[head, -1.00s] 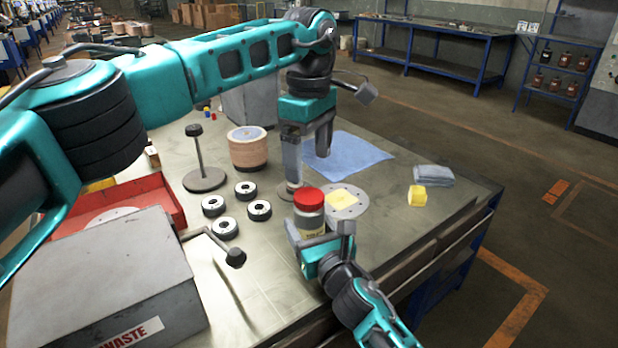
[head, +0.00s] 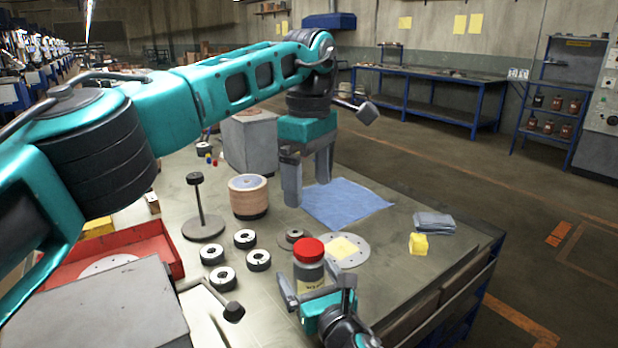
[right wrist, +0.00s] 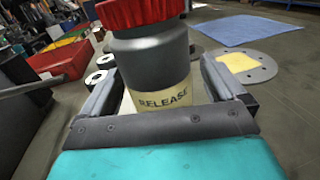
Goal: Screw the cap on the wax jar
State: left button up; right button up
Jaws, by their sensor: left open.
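The wax jar (head: 309,277) is a grey jar with a pale label, standing upright near the front of the table. Its red cap (head: 309,249) sits on top, and the cap's thread is hidden. In the right wrist view the jar (right wrist: 152,60) shows the word RELEASE, and the red cap (right wrist: 140,10) is cut off by the top edge. My right gripper (head: 322,290) has its fingers on either side of the jar, with gaps visible beside it. My left gripper (head: 307,193) is open and empty, pointing down beyond the jar, by the blue cloth.
A round plate with a yellow pad (head: 344,247) lies right of the jar. Several black-rimmed discs (head: 245,239) lie to its left. A disc stack (head: 248,197), blue cloth (head: 347,203), yellow block (head: 418,244), and red tray (head: 120,245) are around. The right front tabletop is clear.

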jog(key=v, duration=1.3)
